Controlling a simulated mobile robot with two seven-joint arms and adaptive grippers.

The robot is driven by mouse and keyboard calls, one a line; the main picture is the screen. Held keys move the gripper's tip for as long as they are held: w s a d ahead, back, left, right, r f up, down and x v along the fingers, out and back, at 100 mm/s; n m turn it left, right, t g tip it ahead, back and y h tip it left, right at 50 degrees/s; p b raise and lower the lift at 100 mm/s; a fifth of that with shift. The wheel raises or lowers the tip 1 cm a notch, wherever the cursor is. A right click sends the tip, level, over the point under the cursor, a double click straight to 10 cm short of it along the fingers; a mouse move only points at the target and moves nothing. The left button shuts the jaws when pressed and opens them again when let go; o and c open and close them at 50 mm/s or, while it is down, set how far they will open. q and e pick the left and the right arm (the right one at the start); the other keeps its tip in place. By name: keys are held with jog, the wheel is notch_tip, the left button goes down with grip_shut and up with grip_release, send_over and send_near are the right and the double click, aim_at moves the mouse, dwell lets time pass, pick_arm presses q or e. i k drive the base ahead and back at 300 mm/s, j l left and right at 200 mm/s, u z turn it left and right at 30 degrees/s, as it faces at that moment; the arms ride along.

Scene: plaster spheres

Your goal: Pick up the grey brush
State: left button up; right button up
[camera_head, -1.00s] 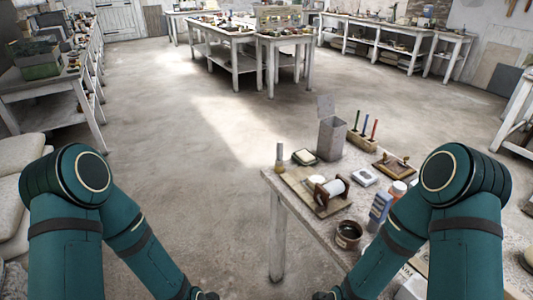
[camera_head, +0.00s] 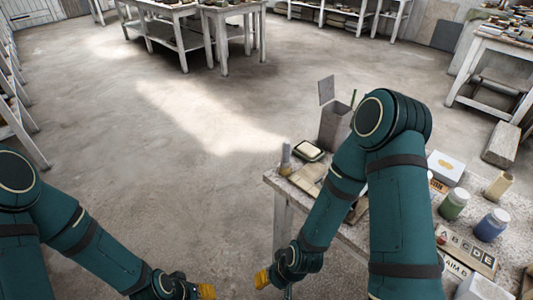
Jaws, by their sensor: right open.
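A small upright grey object with a paler top (camera_head: 285,160) stands at the left corner of the near table. It may be the grey brush, but it is too small to be sure. My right gripper (camera_head: 262,278) shows orange fingertips. It is open and empty, in front of the table's left end and below the grey object in the picture. My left gripper (camera_head: 206,291) also shows orange tips, low in the picture, away from the table; its jaw opening is unclear. My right arm hides much of the table's middle.
The near table (camera_head: 350,236) holds a grey box with a raised lid (camera_head: 334,126), a dark dish with a pale block (camera_head: 308,151), a green jar (camera_head: 454,204), a blue jar (camera_head: 491,225) and a letter board (camera_head: 466,250). Open floor (camera_head: 150,170) lies left of it.

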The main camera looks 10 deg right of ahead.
aim_at(285, 171)
jog(key=i+j, duration=0.7)
jog(key=j, duration=0.2)
jog(key=j+z, duration=0.1)
jog(key=z, duration=0.3)
jog(key=i+j+z, duration=0.1)
jog(key=z, duration=0.35)
jog(key=i+j+z, duration=0.1)
jog(key=z, duration=0.3)
